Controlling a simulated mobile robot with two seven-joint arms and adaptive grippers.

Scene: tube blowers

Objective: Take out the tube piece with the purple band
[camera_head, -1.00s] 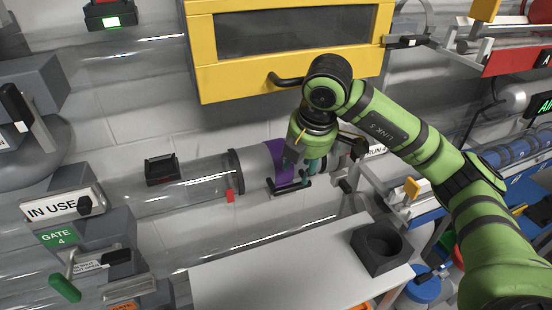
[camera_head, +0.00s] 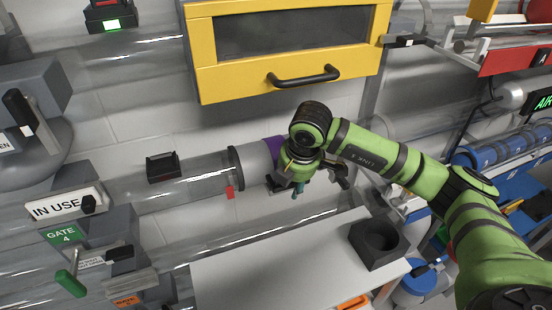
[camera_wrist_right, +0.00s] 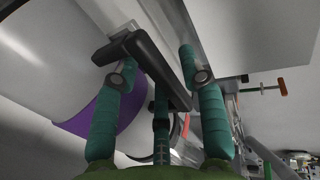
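The tube piece (camera_head: 255,161) is a grey cylinder with a purple band (camera_head: 273,145), in line with a clear tube at its left. My right gripper (camera_head: 297,190) is in front of it and hides its right part and most of its handle. In the right wrist view the purple band (camera_wrist_right: 127,112) curves behind the teal fingers. A dark bar handle (camera_wrist_right: 155,68) lies between the spread fingers of my right gripper (camera_wrist_right: 157,60). The fingers look open around the bar; contact with it is hard to tell. My left gripper is not in view.
A yellow cabinet (camera_head: 207,77) with a dark handle hangs above. A white table (camera_head: 265,268) bearing a dark round-holed block (camera_head: 378,244) stands below. Clear tube (camera_head: 190,180) and an "IN USE" sign (camera_head: 62,205) are at left. Blue canisters (camera_head: 510,143) are at right.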

